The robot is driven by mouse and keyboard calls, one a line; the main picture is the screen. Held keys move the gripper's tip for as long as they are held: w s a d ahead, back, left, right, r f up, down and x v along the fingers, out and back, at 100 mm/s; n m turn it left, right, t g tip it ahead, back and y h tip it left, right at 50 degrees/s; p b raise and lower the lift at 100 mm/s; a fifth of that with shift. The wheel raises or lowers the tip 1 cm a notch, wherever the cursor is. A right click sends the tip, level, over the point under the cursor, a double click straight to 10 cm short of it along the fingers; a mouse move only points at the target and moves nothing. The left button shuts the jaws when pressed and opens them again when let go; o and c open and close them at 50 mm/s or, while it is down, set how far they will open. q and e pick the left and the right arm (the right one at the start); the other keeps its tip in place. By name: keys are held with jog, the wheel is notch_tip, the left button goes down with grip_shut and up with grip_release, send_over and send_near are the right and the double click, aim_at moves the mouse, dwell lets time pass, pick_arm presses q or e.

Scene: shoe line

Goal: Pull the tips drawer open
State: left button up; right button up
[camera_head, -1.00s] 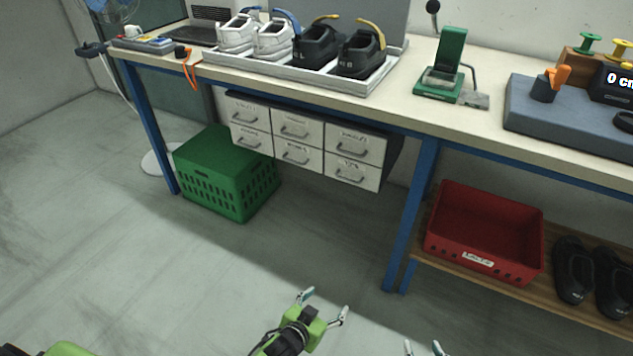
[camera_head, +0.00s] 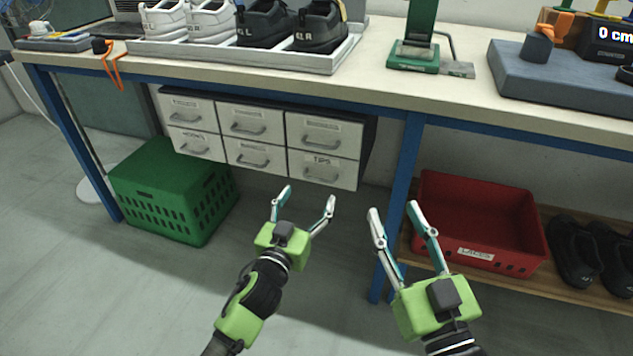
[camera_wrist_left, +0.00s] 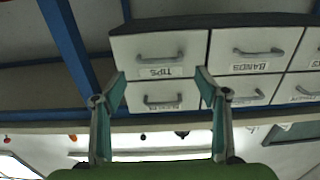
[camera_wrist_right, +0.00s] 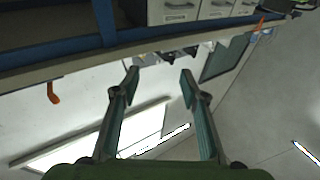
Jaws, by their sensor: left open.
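The tips drawer (camera_head: 322,169) is the lower right one in a white drawer unit under the bench. It is shut, with a grey bar handle and a label reading TIPS. In the left wrist view the drawer (camera_wrist_left: 159,51) appears upside down, ahead of the fingers. My left gripper (camera_head: 303,199) is open and empty, below and in front of the drawer, apart from its handle. My right gripper (camera_head: 392,212) is apart from the drawer, to its right, in front of the bench leg. Its fingers stand apart with nothing between them.
The blue bench leg (camera_head: 402,165) stands right of the drawers. A green crate (camera_head: 172,190) is on the floor at left, and a red bin (camera_head: 478,215) is on the low shelf at right. A shoe tray (camera_head: 330,62) is on the bench above. The floor before the drawers is clear.

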aim_at(317, 180)
pick_arm(q)
jog(key=b+x, duration=0.2)
jog(key=x, duration=0.5)
jog(key=shift+w+d+f, duration=0.1)
jog(key=shift+w, duration=0.2)
jog(key=shift+w+d, duration=0.1)
jog(key=shift+w, duration=0.15)
pick_arm(e)
jog(key=s+r+t+y, duration=0.2)
jog(key=s+r+t, duration=0.3)
jog(key=r, duration=0.5)
jog(key=shift+s+r+t, duration=0.15)
jog(key=shift+s+t, duration=0.1)
jog(key=shift+t, duration=0.25)
jog(key=shift+d, duration=0.1)
pick_arm(q)
jog(key=c, duration=1.3)
jog(key=shift+o, duration=0.2)
